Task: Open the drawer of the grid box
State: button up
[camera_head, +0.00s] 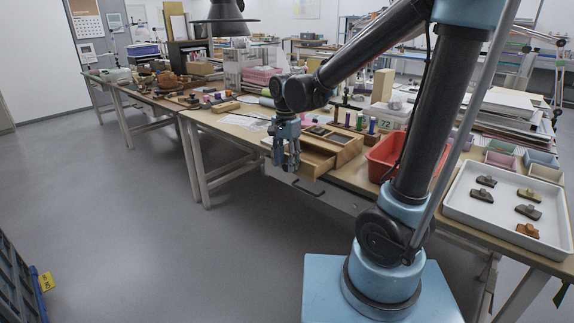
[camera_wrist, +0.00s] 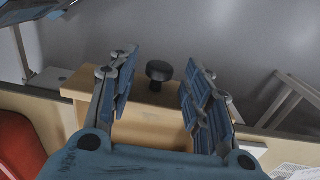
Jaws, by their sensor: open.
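The wooden grid box (camera_head: 348,150) stands at the front edge of the worktable, with dark compartments in its top. A lower wooden part, which looks like its drawer (camera_head: 316,160), juts out past the box toward the aisle, so the drawer appears partly out. In the wrist view, a wooden panel (camera_wrist: 150,128) carries a round black knob (camera_wrist: 159,71). My gripper (camera_head: 288,165) is over the drawer's front end, pointing down. In the wrist view its fingers (camera_wrist: 160,66) are open, one on each side of the knob, with gaps showing on both sides.
A red bin (camera_head: 385,157) stands right of the box; its edge shows in the wrist view (camera_wrist: 18,145). Thread spools (camera_head: 360,122) stand behind the box. The floor in front of the table is clear.

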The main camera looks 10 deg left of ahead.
notch_tip(320, 180, up, 11)
jog(key=shift+f, duration=0.2)
dwell(0.3)
jog(key=shift+d, duration=0.15)
jog(key=s+d+f+n, duration=0.2)
jog(key=s+d+f, duration=0.2)
jog(key=d, duration=0.5)
jog(key=s+d+f+n+t, duration=0.1)
jog(key=s+d+f+n, duration=0.2)
jog(key=d, duration=0.6)
jog(key=s+d+f+n+t, duration=0.1)
jog(key=s+d+f+n, duration=0.1)
jog(key=s+d+f, duration=0.4)
jog(key=d+f, duration=0.2)
jog(key=d, duration=0.1)
jog(key=shift+s+d, duration=0.2)
jog(key=shift+s, duration=0.2)
jog(key=shift+f, duration=0.1)
jog(key=shift+w+f, duration=0.2)
jog(key=shift+w, duration=0.25)
